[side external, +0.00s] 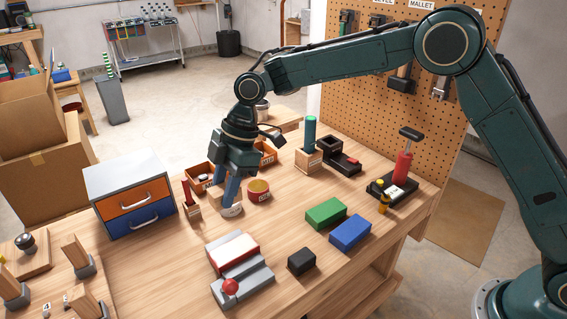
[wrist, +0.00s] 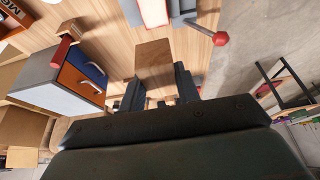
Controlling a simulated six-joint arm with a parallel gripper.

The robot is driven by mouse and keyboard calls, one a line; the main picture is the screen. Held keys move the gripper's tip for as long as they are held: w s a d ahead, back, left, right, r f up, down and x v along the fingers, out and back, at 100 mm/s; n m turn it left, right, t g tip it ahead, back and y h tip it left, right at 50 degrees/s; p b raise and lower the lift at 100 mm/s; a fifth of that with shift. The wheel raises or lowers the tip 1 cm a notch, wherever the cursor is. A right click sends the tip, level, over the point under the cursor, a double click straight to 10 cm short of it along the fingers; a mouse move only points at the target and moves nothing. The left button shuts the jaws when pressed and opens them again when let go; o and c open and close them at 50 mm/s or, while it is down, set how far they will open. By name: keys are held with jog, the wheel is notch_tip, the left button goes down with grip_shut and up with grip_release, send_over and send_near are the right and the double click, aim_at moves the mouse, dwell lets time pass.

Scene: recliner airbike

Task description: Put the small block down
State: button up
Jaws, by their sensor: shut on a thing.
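The small block is plain brown wood. In the side external view the block (side external: 215,193) shows at my gripper's fingers, partly covered by one of them. In the wrist view the block (wrist: 153,57) sits between the two dark fingertips and sticks out past them. My gripper (side external: 224,194) points down over the left middle of the wooden table (side external: 185,250), shut on the block. In the wrist view my gripper (wrist: 159,84) shows both fingers. A pale round piece (side external: 231,210) is just below the fingertip. I cannot tell whether the block touches the table.
A round tin (side external: 258,190) stands close right of my gripper, with open bins (side external: 197,180) behind. A drawer cabinet (side external: 130,195) is left. A grey fixture with a red knob (side external: 230,287) is in front. Green (side external: 326,213) and blue (side external: 350,233) blocks lie right.

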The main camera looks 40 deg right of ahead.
send_over(229, 252)
jog(key=d, duration=0.1)
jog(key=f, duration=1)
jog(key=shift+w+d+f, duration=0.1)
jog(key=shift+d+f, duration=0.1)
jog(key=shift+f, duration=0.1)
jog(key=shift+f, duration=0.1)
jog(key=shift+f, duration=2)
jog(key=shift+f, duration=0.1)
jog(key=o, duration=1)
jog(key=shift+c, duration=0.2)
jog(key=v, duration=1.2)
